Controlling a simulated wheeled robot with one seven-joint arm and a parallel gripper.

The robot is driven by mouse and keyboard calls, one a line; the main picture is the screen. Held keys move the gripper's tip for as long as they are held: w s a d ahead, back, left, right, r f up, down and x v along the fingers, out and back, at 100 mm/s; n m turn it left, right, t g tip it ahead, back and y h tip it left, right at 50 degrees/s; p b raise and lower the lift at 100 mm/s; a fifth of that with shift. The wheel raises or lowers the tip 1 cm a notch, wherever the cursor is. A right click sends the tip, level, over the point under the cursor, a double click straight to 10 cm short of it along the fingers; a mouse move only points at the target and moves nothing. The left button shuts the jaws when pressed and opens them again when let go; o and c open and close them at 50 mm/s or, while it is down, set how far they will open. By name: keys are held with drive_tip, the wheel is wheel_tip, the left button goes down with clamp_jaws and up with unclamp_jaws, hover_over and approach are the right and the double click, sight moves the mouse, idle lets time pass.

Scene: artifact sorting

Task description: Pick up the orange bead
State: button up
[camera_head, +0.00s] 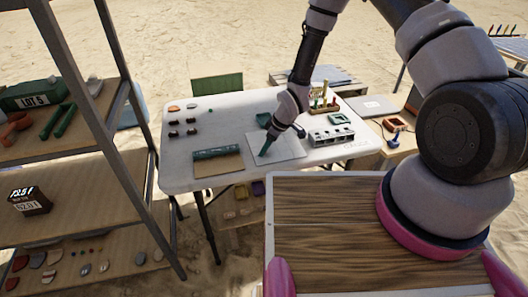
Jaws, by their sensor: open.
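I cannot single out the orange bead for certain. A small flat orange-brown piece (173,109) lies at the far left corner of the white table (178,173), with a paler piece beside it, but its shape is too small to tell as a bead. My gripper (266,148) points down over a pale sheet (290,150) in the middle of the table, and its jaws are open. I see nothing held between its dark green fingers. The spot right under the fingertips is partly hidden by them.
Several dark pieces (174,134) sit on the table's left side. A shelf (72,152) with pottery pieces rises on the left.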

drive_tip(key=shift+f, duration=0.1)
drive_tip(key=shift+c, duration=0.3)
clamp_jaws()
